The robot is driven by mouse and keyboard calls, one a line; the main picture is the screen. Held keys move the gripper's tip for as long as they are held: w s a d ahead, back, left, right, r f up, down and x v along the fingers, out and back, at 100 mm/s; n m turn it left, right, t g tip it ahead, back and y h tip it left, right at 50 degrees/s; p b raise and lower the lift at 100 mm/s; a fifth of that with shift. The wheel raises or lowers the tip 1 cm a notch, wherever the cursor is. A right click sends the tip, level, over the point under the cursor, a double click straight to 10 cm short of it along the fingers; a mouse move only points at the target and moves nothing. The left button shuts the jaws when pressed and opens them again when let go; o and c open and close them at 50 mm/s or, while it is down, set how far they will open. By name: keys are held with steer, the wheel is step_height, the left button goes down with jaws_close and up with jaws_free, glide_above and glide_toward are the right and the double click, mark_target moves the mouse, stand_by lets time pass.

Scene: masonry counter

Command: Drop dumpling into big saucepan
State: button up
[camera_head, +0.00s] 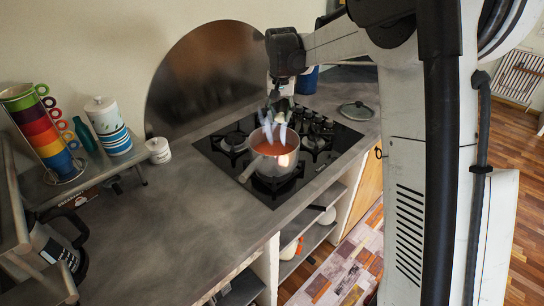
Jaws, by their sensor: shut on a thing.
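A big silver saucepan (277,167) with reddish contents stands on the black hob, its handle pointing toward the front left. My gripper (277,122) points down over the far part of the saucepan's opening. It is shut on a small pale thing, likely the dumpling (280,118). The fingers hide most of it, and its shape is too small to make out. I cannot tell the exact height of the fingertips above the contents.
The black hob (232,165) has several burners. A lid (356,110) lies on the counter to its right. Stacked coloured mugs (50,140), a striped canister (108,126) and a small white jar (159,150) stand at left. The grey counter (170,225) at front left is clear.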

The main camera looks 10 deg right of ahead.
steer(key=shift+f+b, duration=0.3)
steer(key=shift+f, duration=0.7)
steer(key=o, duration=1)
steer(key=r, duration=0.4)
steer(key=s+r, duration=0.1)
steer(key=r, duration=0.7)
steer(key=shift+s+a, duration=0.2)
steer(key=shift+s, duration=0.1)
